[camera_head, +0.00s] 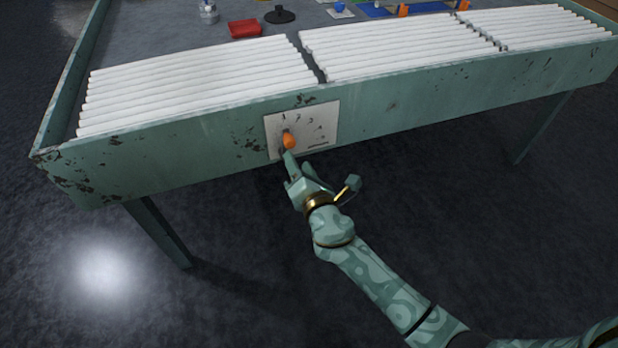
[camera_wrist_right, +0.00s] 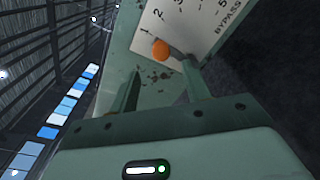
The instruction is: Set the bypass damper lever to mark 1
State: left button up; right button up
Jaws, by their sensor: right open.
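The bypass damper lever has an orange knob (camera_head: 289,141) in front of a white plate (camera_head: 322,120) on the table's green front side. In the right wrist view the knob (camera_wrist_right: 160,49) appears nearest the printed 1 on the plate (camera_wrist_right: 177,33), which also reads BYPASS. The lever's shaft is mostly hidden, so its exact setting cannot be told. My right gripper (camera_head: 287,158) is just below the knob in the head view. In the wrist view its fingers (camera_wrist_right: 160,68) are apart, with the knob showing between and beyond their tips. Contact cannot be told. My left gripper is not in view.
White glass tubes (camera_head: 200,85) lie in rows on the green table (camera_head: 190,140). A red tray (camera_head: 245,29), a black stand (camera_head: 280,15) and a small bottle (camera_head: 208,12) are farther back. The floor in front of the table is clear apart from its legs (camera_head: 160,235).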

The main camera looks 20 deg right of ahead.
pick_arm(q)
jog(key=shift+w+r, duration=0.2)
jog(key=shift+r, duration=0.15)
pick_arm(e)
jog(key=s, duration=0.5)
jog(key=shift+s+d+r, duration=0.1)
jog(key=shift+s+d, duration=0.05)
jog(key=shift+s, duration=0.15)
